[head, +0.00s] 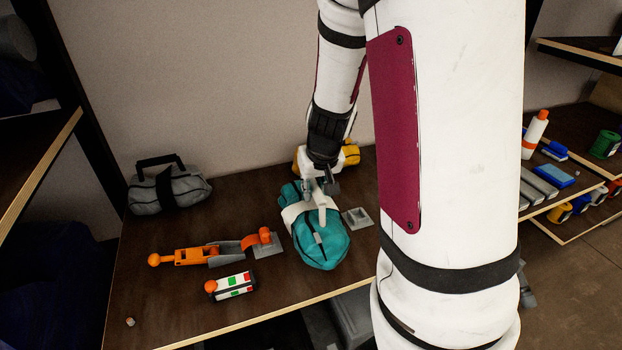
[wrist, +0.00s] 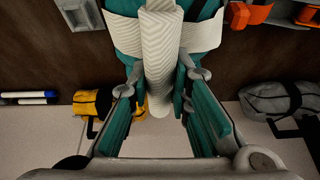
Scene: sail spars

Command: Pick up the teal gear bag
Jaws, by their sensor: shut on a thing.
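The teal gear bag (head: 322,248) is on the dark brown shelf, with a pale band around it and a white handle on top. My gripper (head: 318,186) is above the bag at its handle, and my arm reaches down from above. In the wrist view my gripper (wrist: 163,80) has its fingers on both sides of the thick white handle (wrist: 160,45), shut on it. Part of the teal bag (wrist: 204,12) shows behind the handle. I cannot tell whether the bag's underside is clear of the shelf.
A grey bag (head: 170,190) lies at the back left, a yellow bag (head: 351,155) behind the teal one. A grey fitting (head: 357,217) is close on the right. The front-left shelf is mostly clear.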

